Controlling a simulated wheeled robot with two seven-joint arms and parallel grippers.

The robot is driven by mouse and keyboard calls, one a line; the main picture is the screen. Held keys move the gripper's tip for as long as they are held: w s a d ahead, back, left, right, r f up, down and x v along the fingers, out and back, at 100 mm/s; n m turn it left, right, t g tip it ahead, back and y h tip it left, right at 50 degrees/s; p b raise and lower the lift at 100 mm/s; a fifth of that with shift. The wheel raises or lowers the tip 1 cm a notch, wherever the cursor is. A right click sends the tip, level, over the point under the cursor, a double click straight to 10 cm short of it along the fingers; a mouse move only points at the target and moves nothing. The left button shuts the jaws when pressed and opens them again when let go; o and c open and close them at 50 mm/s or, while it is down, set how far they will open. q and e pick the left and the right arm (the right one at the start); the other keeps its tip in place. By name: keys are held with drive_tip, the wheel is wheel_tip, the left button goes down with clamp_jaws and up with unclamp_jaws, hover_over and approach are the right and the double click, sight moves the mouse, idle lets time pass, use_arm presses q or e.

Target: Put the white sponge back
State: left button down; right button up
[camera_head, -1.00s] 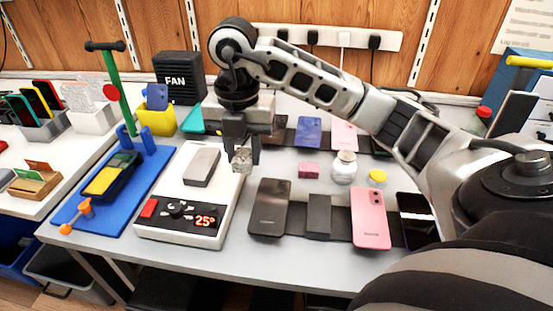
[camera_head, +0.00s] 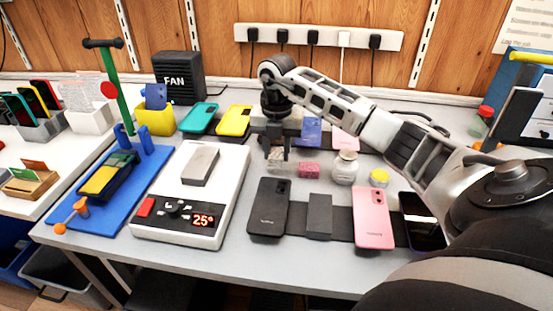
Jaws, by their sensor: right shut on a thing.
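The white sponge (camera_head: 276,154) is a small pale block, held between the fingertips of my right gripper (camera_head: 276,157). The gripper points down and is shut on it, just left of a pink block (camera_head: 308,170) on the table. The sponge is low over the grey table top; I cannot tell whether it touches. The fingers hide part of it. My left gripper is not in view.
A white jar (camera_head: 345,168) and a yellow-lidded pot (camera_head: 379,178) stand right of the pink block. A black phone (camera_head: 269,208) and a pink phone (camera_head: 373,218) lie in front. A white heating plate (camera_head: 222,164) is at left. Green (camera_head: 199,118) and yellow (camera_head: 234,121) cases lie behind.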

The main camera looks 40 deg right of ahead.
sight(277, 153)
drive_tip(key=shift+f, duration=1.4)
drive_tip(key=shift+f, duration=0.1)
drive_tip(key=o, duration=0.9)
drive_tip(key=shift+r, duration=0.25)
wheel_tip(277, 153, up, 12)
drive_tip(key=shift+f+p, duration=0.1)
drive_tip(key=shift+p, duration=0.3)
